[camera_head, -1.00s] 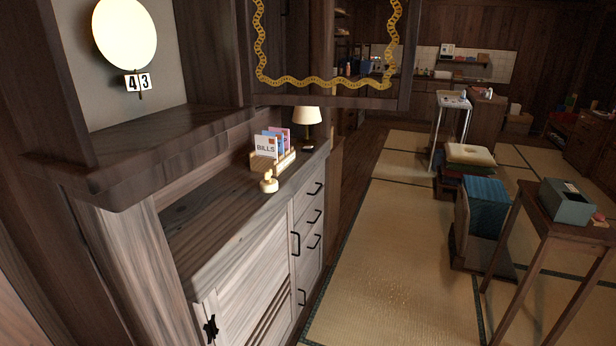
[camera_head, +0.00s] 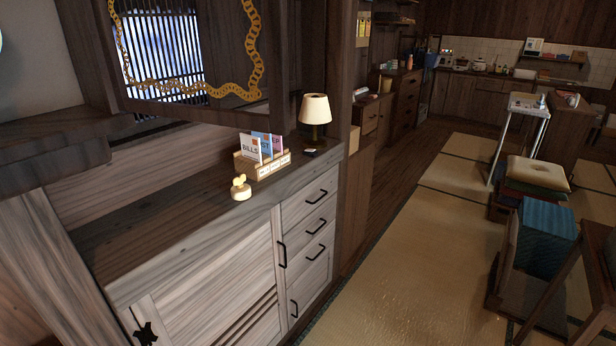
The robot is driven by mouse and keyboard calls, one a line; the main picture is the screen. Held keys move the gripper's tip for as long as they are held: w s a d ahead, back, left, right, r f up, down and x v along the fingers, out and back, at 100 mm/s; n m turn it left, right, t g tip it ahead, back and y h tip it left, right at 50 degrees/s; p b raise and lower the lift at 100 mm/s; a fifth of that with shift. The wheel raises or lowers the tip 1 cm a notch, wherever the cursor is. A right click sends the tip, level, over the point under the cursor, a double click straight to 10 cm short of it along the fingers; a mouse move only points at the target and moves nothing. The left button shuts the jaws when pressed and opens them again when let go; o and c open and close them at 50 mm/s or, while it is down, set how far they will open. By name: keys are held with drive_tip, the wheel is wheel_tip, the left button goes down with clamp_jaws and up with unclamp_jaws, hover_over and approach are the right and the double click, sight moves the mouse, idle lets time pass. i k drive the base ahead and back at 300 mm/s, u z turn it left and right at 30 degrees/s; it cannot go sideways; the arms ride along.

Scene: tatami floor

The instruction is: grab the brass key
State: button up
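I cannot make out a brass key for certain. A small pale-yellow object (camera_head: 240,188) with a round base and a lobed top stands on the wooden cabinet top (camera_head: 160,222), in front of the letter holder; its exact kind is unclear. A small dark item with a pale top (camera_head: 311,151) lies by the lamp's foot, too small to identify. My gripper is not in view.
The letter holder (camera_head: 262,168) with envelopes, one marked BILLS, and a lit lamp (camera_head: 315,112) stand on the cabinet. The tatami floor (camera_head: 400,270) is clear to the right; a cushion stack (camera_head: 537,176) and teal-covered block (camera_head: 545,235) stand beyond.

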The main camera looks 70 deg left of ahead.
sight(237, 182)
drive_tip(key=z, duration=0.05)
drive_tip(key=i, duration=1.95)
drive_tip(key=u, duration=2.2)
drive_tip(key=i, duration=0.2)
drive_tip(key=u, duration=2.75)
drive_tip(key=i, duration=0.65)
drive_tip(key=u, duration=0.3)
